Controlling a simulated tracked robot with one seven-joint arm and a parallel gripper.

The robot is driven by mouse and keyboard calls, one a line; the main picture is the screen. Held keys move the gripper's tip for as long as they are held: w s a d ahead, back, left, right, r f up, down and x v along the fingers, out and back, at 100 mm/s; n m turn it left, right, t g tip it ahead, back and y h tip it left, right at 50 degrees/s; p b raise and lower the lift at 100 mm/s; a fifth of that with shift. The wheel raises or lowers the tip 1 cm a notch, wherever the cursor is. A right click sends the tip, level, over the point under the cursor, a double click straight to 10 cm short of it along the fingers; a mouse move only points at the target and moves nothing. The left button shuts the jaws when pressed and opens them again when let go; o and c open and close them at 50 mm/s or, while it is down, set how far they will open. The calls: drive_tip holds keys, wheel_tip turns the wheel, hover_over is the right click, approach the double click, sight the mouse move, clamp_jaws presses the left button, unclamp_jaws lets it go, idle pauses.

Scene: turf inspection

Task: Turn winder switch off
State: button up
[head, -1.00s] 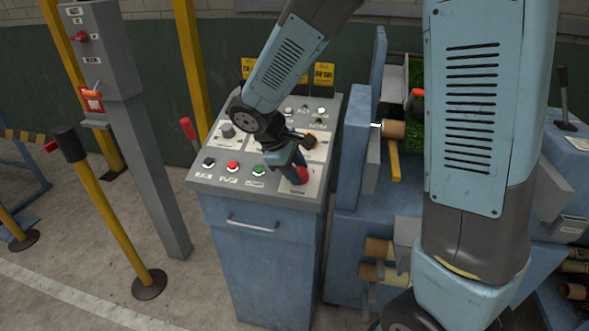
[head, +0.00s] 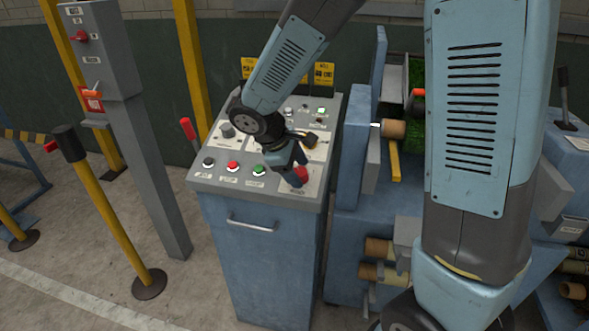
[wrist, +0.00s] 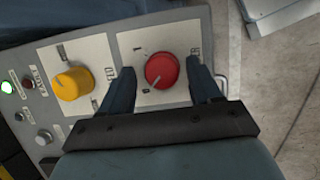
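The red rotary switch (wrist: 162,70) sits on a pale plate on the control panel, with "I" and "0" marks at its left. A label ending in "ER" on that plate is partly hidden by a finger. In the head view the red switch (head: 300,174) shows at the console's front right, partly covered by my gripper (head: 291,170).
A yellow knob (wrist: 73,83) is beside the red switch on its own plate. The blue console (head: 262,260) also carries black, red and green buttons along its front. Blue machinery (head: 355,150) stands close at the right. A yellow post (head: 110,215) stands at the left.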

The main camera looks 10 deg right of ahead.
drive_tip(key=v, duration=1.3)
drive_tip(key=shift+s+a+r, duration=0.15)
drive_tip(key=shift+r, duration=0.15)
drive_tip(key=s+d+r+m+t+y, duration=0.1)
drive_tip(key=s+d+r+m+y, duration=0.1)
drive_tip(key=s+d+m, duration=0.4)
drive_tip(key=s+d+r+m+t+y, duration=0.2)
drive_tip(key=s+d+m, duration=0.5)
drive_tip(key=d, duration=0.9)
drive_tip(key=shift+s+d+r+y, duration=0.2)
drive_tip(key=shift+s+r+y, duration=0.4)
drive_tip(key=shift+s+r, duration=0.45)
drive_tip(key=shift+w+r, duration=0.15)
drive_tip(key=shift+w, duration=0.05)
